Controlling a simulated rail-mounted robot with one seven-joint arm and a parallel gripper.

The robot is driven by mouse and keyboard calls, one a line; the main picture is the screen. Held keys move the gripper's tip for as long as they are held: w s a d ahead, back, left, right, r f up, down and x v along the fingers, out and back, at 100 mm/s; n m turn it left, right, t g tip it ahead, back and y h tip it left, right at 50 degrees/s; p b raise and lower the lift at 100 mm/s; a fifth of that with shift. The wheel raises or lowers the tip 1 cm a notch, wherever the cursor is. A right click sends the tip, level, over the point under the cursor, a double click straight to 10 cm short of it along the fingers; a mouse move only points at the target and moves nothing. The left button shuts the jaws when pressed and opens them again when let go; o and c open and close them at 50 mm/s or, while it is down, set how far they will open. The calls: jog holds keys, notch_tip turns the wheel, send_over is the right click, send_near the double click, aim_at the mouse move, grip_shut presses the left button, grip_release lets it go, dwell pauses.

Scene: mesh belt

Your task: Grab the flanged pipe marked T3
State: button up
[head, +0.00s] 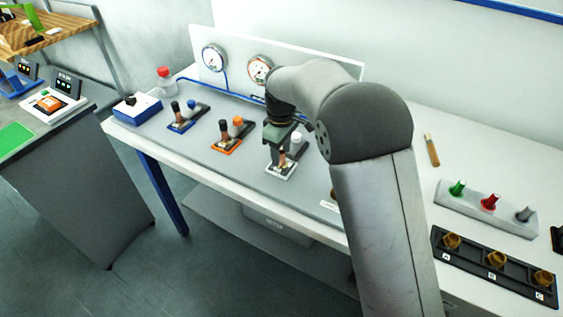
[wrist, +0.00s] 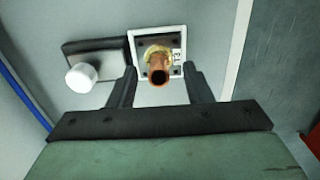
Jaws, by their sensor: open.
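The flanged pipe marked T3 (wrist: 158,68) is a copper tube on a brass-coloured flange, standing in a white square frame. The T3 label sits on the frame's right side in the wrist view. My gripper (wrist: 157,82) is open, with one dark finger on each side of the pipe and a gap on both sides. In the head view my gripper (head: 281,146) is over the white-framed station (head: 280,171), and the lower part of the copper pipe (head: 282,160) shows beneath it. The arm hides part of the bench there.
A white-capped part (wrist: 82,78) on a dark block stands close beside the pipe. Similar stations with orange (head: 228,143) and blue (head: 184,122) frames lie to the left. Gauges (head: 259,69) stand behind. A black rack with brass parts (head: 497,261) lies at the right.

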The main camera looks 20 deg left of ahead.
jog(key=shift+f, duration=0.8)
grip_shut()
jog(key=shift+r, duration=0.15)
